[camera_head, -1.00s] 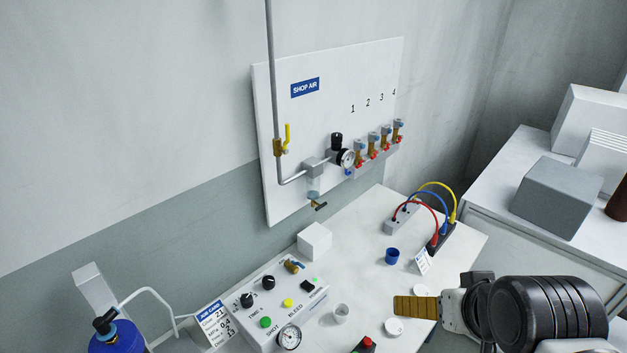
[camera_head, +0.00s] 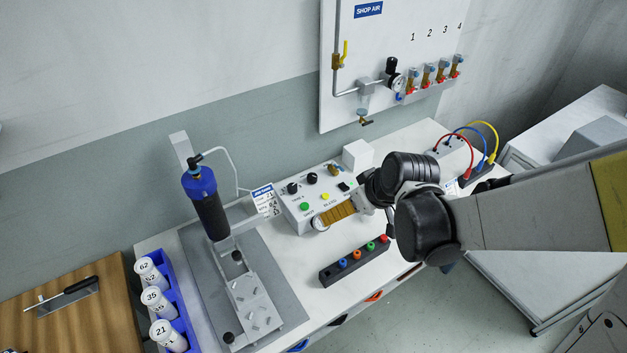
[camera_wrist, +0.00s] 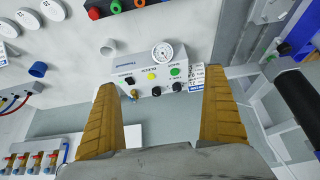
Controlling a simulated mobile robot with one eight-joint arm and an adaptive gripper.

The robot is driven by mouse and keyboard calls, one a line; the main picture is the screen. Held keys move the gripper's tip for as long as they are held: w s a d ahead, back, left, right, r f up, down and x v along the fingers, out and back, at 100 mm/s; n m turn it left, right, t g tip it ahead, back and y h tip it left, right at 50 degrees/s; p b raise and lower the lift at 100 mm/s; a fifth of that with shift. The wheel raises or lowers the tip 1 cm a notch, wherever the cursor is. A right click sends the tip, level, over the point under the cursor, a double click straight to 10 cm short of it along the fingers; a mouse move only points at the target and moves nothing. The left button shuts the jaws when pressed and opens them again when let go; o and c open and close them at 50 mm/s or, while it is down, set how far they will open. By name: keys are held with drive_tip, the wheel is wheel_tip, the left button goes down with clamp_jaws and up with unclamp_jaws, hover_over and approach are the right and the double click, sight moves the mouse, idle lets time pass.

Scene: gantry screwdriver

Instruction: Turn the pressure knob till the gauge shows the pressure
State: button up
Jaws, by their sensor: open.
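The grey control box (camera_head: 300,214) stands on the white bench, with a round gauge (camera_head: 320,223) on its front edge. Two black knobs (camera_head: 292,188) (camera_head: 312,178) sit on its top; I cannot read which is for pressure. In the wrist view the box is upside down, with the gauge (camera_wrist: 162,52) at top and the knobs (camera_wrist: 178,87) (camera_wrist: 156,91) below. My gripper (camera_wrist: 162,79) is open and empty, its tan fingers framing the box without touching a knob. In the head view my gripper (camera_head: 330,216) overlaps the box's front right. The gauge's needle reading is too small to tell.
A green button (camera_head: 304,206), a yellow button (camera_head: 325,197) and a brass valve (camera_head: 333,170) crowd the box top. A card (camera_head: 265,200) stands behind left. A blue-topped dispenser (camera_head: 207,205) stands left; a dark rack (camera_head: 353,262) lies in front. A white block (camera_head: 357,155) stands behind.

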drive_tip(key=b+x, duration=0.6)
drive_tip(key=x, duration=0.4)
drive_tip(key=shift+a+f+b, duration=0.25)
drive_tip(key=shift+a+b, duration=0.1)
drive_tip(key=shift+b, duration=0.05)
drive_tip(key=p+v, duration=0.6)
drive_tip(key=v, duration=0.4)
drive_tip(key=shift+p, duration=0.4)
drive_tip(key=shift+d, duration=0.15)
drive_tip(key=s+d+r+m+t+h, duration=0.2)
drive_tip(key=s+d+r+m, duration=0.4)
drive_tip(key=s+d+r, duration=0.6)
drive_tip(key=shift+s+d+r+m+h, duration=0.35)
drive_tip(key=shift+s+r+h, duration=0.25)
drive_tip(key=shift+s, duration=0.35)
